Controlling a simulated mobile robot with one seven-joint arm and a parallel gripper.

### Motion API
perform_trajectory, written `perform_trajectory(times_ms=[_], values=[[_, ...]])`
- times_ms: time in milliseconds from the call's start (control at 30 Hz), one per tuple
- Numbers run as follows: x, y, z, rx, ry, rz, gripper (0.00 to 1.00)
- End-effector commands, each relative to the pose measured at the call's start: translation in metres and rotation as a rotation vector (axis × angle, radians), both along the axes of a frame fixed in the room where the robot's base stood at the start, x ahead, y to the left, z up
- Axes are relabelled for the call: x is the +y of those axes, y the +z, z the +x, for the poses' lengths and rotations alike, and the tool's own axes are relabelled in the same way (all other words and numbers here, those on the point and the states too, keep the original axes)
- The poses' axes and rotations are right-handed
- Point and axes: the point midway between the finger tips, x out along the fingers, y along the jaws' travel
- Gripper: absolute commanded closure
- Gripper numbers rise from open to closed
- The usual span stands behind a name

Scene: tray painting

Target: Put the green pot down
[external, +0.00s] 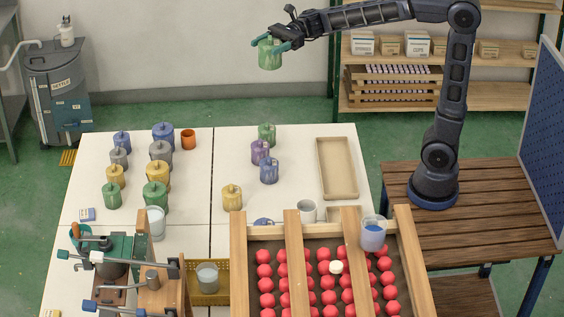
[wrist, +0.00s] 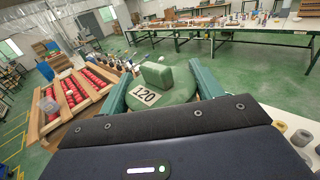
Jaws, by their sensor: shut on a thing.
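A green pot (external: 270,56) is held up in the air in the external view, beyond the back edge of the white table. My gripper (external: 269,44) is shut on it, with a green finger on either side. In the wrist view the pot (wrist: 157,97) shows its block-shaped knob and a label reading 120. My gripper's fingers (wrist: 160,86) flank it there. The pot's underside is hidden in the wrist view.
The white table (external: 225,150) holds rows of pots on the left and a middle column headed by another green pot (external: 267,134). An empty tan tray (external: 320,170) lies at right. A wooden rack (external: 238,260) of red balls stands in front. Bare tabletop lies between the pot groups.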

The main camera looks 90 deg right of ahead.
Motion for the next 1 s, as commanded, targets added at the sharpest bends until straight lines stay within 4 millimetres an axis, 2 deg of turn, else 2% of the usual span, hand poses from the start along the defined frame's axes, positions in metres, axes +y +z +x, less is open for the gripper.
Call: perform_trajectory(times_ms=[33, 233, 367, 467, 667, 733, 867, 1000], values=[[0.000, 0.021, 0.000, -0.007, 0.000, -0.003, 0.69], [0.000, 0.073, 0.000, -0.004, 0.001, -0.001, 0.69], [0.000, 0.099, 0.000, -0.004, 0.000, -0.001, 0.69], [0.016, 0.100, 0.008, 0.003, 0.028, 0.001, 0.69], [0.059, 0.102, 0.024, 0.001, 0.100, 0.001, 0.69], [0.080, 0.103, 0.030, 0.001, 0.133, 0.001, 0.69], [0.129, 0.105, 0.042, 0.001, 0.210, 0.001, 0.69], [0.189, 0.107, 0.051, 0.001, 0.299, 0.001, 0.69]])
